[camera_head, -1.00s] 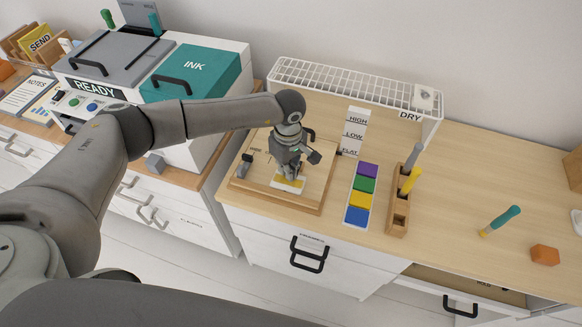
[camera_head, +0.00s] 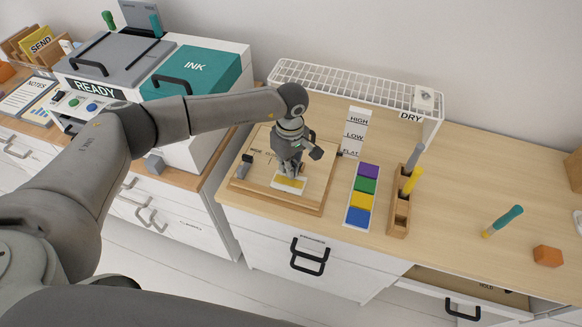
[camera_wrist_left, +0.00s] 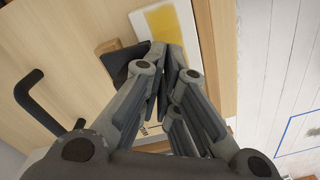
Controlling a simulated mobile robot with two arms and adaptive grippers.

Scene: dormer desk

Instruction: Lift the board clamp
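A wooden board (camera_head: 317,208) lies on the desk with a white card with a yellow patch (camera_head: 291,184) on it. I cannot tell which of these is the clamp. The handle (camera_wrist_left: 35,90) stands apart from the fingers. My right gripper is out of view.
A colour strip (camera_head: 362,194), a wooden holder with tools (camera_head: 399,212) and a height gauge card (camera_head: 354,132) stand right of the board. A wire drying rack (camera_head: 345,85) is behind. The ink press (camera_head: 190,72) is left. A drawer (camera_head: 470,290) is partly open.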

